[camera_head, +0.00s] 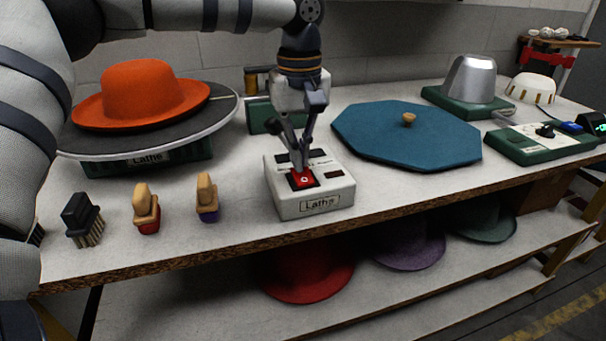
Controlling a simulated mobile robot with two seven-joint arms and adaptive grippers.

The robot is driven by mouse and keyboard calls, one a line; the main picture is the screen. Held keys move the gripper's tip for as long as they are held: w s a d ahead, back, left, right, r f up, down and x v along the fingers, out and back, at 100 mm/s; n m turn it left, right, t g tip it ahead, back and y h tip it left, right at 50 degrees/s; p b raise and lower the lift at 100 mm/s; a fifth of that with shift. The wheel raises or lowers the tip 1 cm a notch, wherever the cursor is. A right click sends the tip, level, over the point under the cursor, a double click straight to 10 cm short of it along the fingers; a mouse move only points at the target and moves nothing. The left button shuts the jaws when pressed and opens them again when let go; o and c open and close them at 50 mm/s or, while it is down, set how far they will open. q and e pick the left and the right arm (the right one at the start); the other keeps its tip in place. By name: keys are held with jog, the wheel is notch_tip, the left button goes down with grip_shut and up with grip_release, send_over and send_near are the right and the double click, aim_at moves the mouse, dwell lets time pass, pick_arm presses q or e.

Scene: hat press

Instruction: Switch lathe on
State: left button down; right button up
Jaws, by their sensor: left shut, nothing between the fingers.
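The lathe control box (318,199), white with a "Lathe" label, sits near the table's front edge. A red switch (304,180) is on its top. My left gripper (299,167) points down over the box, shut and empty, with its fingertips at the red switch. They appear to touch it, though I cannot tell if it is pressed. The lathe (222,108) is at the left, a round grey disc on a dark green base marked "Lathe". An orange hat (143,88) sits on it. My right gripper is not in view.
Several small brushes, one a black brush (80,218), stand along the front left edge. A blue octagonal lid (400,130) lies right of the box. Hats lie on the shelf below.

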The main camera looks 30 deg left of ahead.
pick_arm(q)
jog(key=shift+f, duration=0.7)
jog(key=shift+r, duration=0.1)
notch_tip(320, 180, up, 4)
jog(key=shift+r+p, duration=0.25)
jog(key=shift+p, duration=0.15)
jog(key=shift+r, duration=1.2)
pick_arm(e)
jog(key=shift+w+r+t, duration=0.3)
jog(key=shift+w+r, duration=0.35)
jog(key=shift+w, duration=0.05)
